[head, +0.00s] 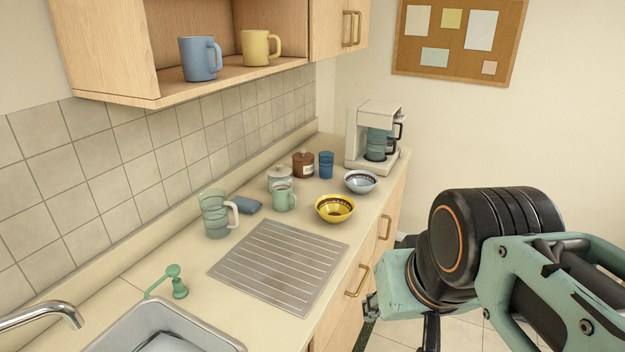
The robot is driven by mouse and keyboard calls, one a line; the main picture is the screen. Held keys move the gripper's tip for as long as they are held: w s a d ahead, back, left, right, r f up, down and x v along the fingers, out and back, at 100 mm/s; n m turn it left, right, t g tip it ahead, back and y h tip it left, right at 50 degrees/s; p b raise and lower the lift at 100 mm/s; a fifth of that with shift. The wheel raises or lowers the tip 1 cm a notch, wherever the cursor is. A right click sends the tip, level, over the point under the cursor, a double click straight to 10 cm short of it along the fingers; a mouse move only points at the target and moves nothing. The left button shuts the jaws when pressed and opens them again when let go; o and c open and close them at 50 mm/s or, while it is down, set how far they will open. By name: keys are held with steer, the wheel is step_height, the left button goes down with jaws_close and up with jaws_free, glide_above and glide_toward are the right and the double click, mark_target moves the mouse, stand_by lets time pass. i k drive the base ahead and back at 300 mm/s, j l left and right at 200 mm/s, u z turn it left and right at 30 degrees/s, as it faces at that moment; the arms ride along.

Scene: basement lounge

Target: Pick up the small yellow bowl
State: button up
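The small yellow bowl (335,209) stands upright on the counter, near its front edge. It has a dark patterned band inside the rim and looks empty. A light blue bowl (360,182) with a similar band stands just behind it. My gripper (371,307) is at the lower right, in front of the counter and below and to the right of the yellow bowl. It is apart from the bowl. My own arm hides most of the gripper, and its fingers cannot be made out clearly.
A green mug (284,197), a glass pitcher (215,214), a blue cup (326,165) and a brown jar (303,165) stand left of and behind the bowl. A coffee maker (376,136) is at the far end. A ridged drainboard (279,266) lies in front. Cabinet handles (357,281) stick out below.

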mark_target(334, 208)
steer(key=i+l+z, duration=0.15)
steer(key=i+l, duration=0.6)
steer(key=l+z, duration=0.2)
steer(key=l, duration=0.2)
steer(key=i+l+z, duration=0.25)
steer(key=l, duration=0.15)
steer(key=i+j+u, duration=0.35)
